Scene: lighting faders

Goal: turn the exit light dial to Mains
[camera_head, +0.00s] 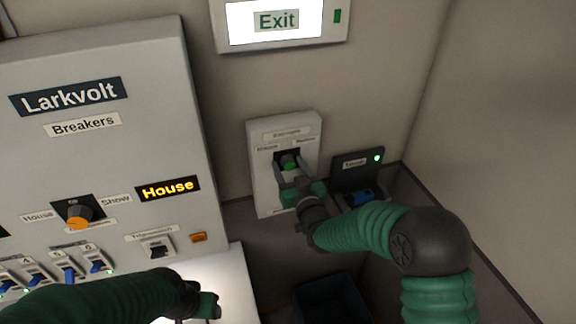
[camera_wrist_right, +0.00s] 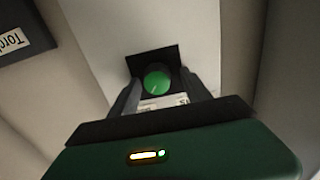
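The dial (camera_head: 289,163) is a green knob on a black square, set in a pale wall box (camera_head: 264,190). The small labels above it are too blurred to read surely, so I cannot tell its setting. My right gripper (camera_head: 287,173) is in front of the dial. In the right wrist view, the dial (camera_wrist_right: 157,80) shows between the two fingertips (camera_wrist_right: 161,82), with gaps on both sides, so the gripper looks open around or just short of it. My left gripper (camera_head: 208,305) is low in the head view, its fingers not clear.
A lit Exit sign (camera_head: 277,20) hangs above the box. The Larkvolt breaker cabinet (camera_head: 110,150), with an orange dial (camera_head: 78,217), fills the left. A dark bin (camera_head: 330,300) stands below.

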